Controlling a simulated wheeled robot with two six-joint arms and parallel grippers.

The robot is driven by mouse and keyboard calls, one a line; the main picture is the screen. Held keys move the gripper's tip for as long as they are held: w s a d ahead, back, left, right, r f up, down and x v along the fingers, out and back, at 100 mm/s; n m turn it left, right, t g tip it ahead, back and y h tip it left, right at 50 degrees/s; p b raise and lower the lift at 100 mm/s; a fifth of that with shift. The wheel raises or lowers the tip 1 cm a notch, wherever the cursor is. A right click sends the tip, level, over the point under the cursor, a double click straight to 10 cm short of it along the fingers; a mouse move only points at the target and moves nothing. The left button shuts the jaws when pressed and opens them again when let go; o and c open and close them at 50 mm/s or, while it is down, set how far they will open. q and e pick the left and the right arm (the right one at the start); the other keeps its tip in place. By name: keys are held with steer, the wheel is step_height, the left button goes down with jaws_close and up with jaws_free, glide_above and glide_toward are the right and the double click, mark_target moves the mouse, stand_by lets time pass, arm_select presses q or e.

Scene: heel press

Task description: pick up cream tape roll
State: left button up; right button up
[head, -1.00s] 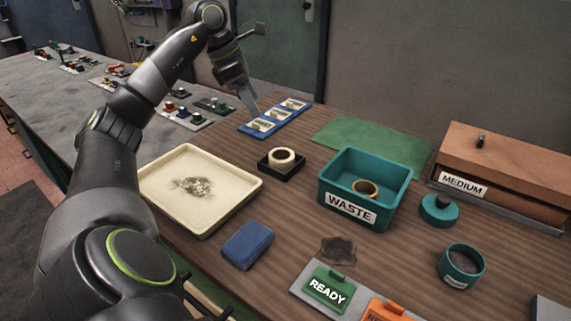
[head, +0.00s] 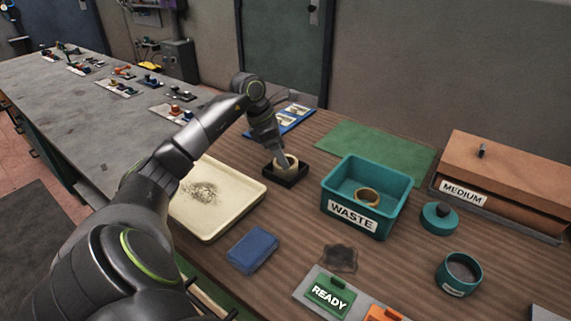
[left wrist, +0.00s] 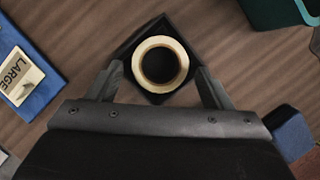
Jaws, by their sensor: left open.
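The cream tape roll (head: 286,164) sits in a small black square tray (head: 287,179) on the wooden bench. In the left wrist view the roll (left wrist: 160,44) lies flat, its dark hole facing me, inside the black tray (left wrist: 128,50). My left gripper (head: 281,156) is open and comes down over the roll from above. In the left wrist view its fingers (left wrist: 158,80) stand apart, one on each side of the roll's near edge. I cannot tell if either finger touches it. My right gripper is not in view.
A teal WASTE bin (head: 368,197) holding a tan ring (head: 367,197) stands to the right. A cream tray (head: 218,215) with grey debris is at the left. A blue block (head: 252,249) lies in front. A blue label strip (head: 299,118) lies behind.

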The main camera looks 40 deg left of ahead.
arm_select(q)
steer(key=shift+x, duration=1.5)
steer(key=shift+w+d, duration=0.1)
steer(key=c, duration=0.7)
steer(key=shift+c, duration=0.2)
steer(key=shift+r, duration=0.15)
steer(key=shift+r, duration=0.25)
step_height(320, 180, up, 12)
steer(key=p, duration=0.1)
steer(key=shift+r, duration=0.2)
